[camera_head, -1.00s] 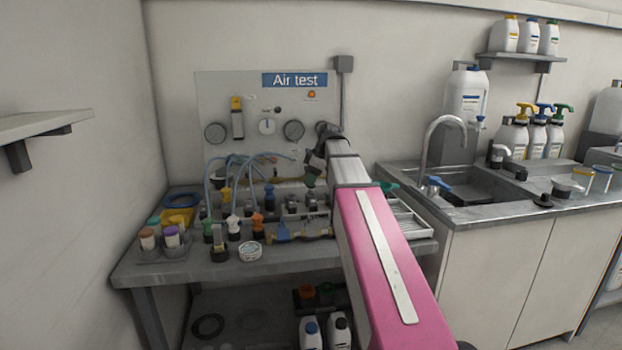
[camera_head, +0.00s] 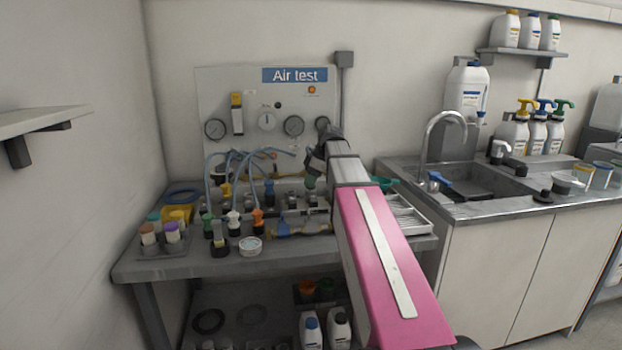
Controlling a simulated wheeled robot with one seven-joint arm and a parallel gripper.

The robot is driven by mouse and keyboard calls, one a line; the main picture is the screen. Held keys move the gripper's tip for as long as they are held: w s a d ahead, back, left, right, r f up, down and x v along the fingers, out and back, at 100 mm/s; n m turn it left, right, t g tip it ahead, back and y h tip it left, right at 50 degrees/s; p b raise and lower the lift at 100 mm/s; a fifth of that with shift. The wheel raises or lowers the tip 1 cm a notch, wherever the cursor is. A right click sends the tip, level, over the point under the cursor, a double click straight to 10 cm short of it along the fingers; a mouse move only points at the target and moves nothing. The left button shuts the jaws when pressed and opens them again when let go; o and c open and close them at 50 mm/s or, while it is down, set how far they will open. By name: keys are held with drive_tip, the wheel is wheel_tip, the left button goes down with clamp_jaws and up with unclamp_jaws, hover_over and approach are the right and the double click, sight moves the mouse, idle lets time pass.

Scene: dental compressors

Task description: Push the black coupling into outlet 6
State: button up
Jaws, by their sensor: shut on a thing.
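My gripper (camera_head: 314,163) is small and dark at the far end of my arm, in front of the Air test panel (camera_head: 215,95) and above the right part of the outlet row (camera_head: 322,203). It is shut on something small. I take this for the black coupling, but its outline is lost against the dark gripper. A grey-blue hose reaches toward the gripper from the left. The outlet numbers are too small to read, so I cannot tell which is outlet 6. My arm hides the right end of the row. I see no clear contact between gripper and outlet.
Several coloured couplings (camera_head: 233,222) stand at the bench's left front, beside a rack of capped containers (camera_head: 172,238) and a round white tin (camera_head: 251,245). Grey-blue hoses loop over the left outlets. A white tray (camera_head: 409,218) lies right of my arm. The sink (camera_head: 470,183) is farther right.

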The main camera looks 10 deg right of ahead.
drive_tip(key=shift+f, duration=0.3)
drive_tip(key=o, duration=1)
drive_tip(key=shift+r, duration=0.1)
drive_tip(key=v, duration=1)
drive_tip(key=shift+d+r, duration=0.15)
drive_tip(key=shift+r, duration=0.1)
